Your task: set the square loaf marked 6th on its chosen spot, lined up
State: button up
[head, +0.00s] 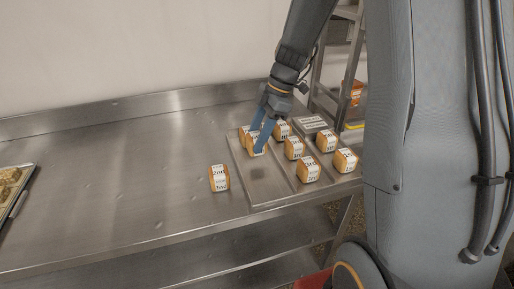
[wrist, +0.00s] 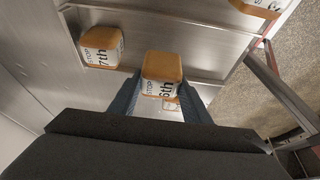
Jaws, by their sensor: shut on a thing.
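The square loaf marked 6th (wrist: 163,68) is brown with a white printed band. In the wrist view it sits between the two fingers of my gripper (wrist: 160,103), which is shut on it. In the head view my gripper (head: 257,138) points down over the back left of a metal tray (head: 270,192), with a loaf (head: 251,148) at its fingertips. I cannot tell whether the held loaf touches the tray. A loaf marked 7th (wrist: 101,47) lies left of the held one in the wrist view, apart from it.
Several banded loaves stand on the tray, including one at the front (head: 308,171) and one at the right (head: 345,160). A single loaf (head: 219,179) stands on the steel table (head: 130,180) left of the tray. The tray's front left is bare. Another tray (head: 12,190) lies far left.

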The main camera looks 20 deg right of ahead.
jog(key=shift+f+p, duration=0.5)
jog(key=shift+f, duration=1.8)
jog(key=o, duration=1)
jog(key=shift+f, duration=0.1)
jog(key=shift+o, duration=0.2)
jog(key=shift+r, duration=0.2)
jog(key=b+v, duration=0.3)
jog(key=v, duration=0.8)
jog(key=s+a+f+m+h, duration=0.1)
jog(key=s+f+m, duration=0.2)
jog(key=s+m, duration=0.2)
jog(key=s+a+f+m+h, duration=0.2)
jog(key=s+f+m, duration=0.1)
jog(key=s+m, duration=0.3)
jog(key=s+a+f+m+h, duration=0.1)
jog(key=s+f+m, duration=0.1)
jog(key=s+m, duration=0.4)
jog(key=shift+s+a+f+m+t+h, duration=0.15)
jog(key=shift+f+m+t+h, duration=0.15)
jog(key=shift+f+m+t, duration=0.15)
